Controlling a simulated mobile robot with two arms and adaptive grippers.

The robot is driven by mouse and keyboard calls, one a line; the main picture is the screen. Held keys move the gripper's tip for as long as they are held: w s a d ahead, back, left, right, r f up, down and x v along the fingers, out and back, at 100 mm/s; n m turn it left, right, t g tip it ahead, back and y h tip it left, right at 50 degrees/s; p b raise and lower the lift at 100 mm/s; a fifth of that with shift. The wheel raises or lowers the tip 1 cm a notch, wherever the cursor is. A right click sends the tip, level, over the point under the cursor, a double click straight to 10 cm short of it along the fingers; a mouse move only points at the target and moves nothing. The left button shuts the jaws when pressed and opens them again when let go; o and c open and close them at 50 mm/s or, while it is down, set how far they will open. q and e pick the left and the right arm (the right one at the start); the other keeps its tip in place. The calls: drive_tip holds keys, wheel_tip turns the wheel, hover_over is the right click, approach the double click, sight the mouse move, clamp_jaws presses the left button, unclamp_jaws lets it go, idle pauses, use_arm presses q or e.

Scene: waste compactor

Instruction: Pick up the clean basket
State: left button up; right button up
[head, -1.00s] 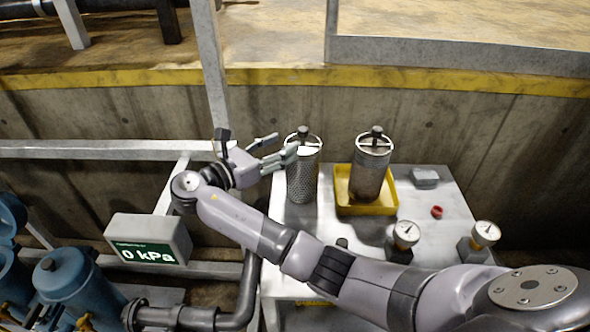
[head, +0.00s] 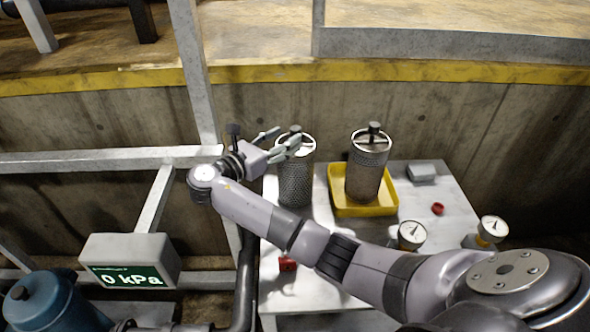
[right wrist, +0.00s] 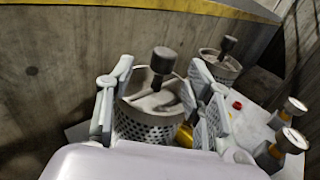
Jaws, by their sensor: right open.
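A perforated metal basket (head: 296,182) with a top rim, crossbar and dark knob stands upright on the light table, and looks the cleaner of two. A browner, dirtier-looking basket (head: 364,182) stands in a yellow tray (head: 347,210) to its right. My right gripper (head: 281,140) is open at the left side of the cleaner basket's top. In the right wrist view its fingers (right wrist: 160,72) lie on either side of this basket (right wrist: 145,128), whose knob shows between them. I cannot tell whether they touch it. My left gripper is not in view.
Two round gauges (head: 411,236) (head: 492,230), a small red object (head: 437,209) and a grey block (head: 421,171) sit on the table's right part. A grey railing post (head: 197,75) rises left of my gripper. A 0 kPa display (head: 130,268) stands lower left.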

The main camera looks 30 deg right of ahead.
sight(292, 133)
drive_tip(key=x, duration=0.1)
drive_tip(key=p+x, duration=0.1)
drive_tip(key=x, duration=0.2)
drive_tip(key=shift+s+d+r+p, duration=0.15)
drive_tip(key=shift+d+r+p, duration=0.15)
drive_tip(key=shift+d, duration=0.05)
drive_tip(key=shift+d+f, duration=0.1)
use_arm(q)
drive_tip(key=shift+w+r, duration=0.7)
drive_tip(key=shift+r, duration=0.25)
use_arm(e)
drive_tip(key=shift+c, duration=0.2)
drive_tip(key=shift+c, duration=1.3)
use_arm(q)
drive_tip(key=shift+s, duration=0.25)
use_arm(e)
clamp_jaws()
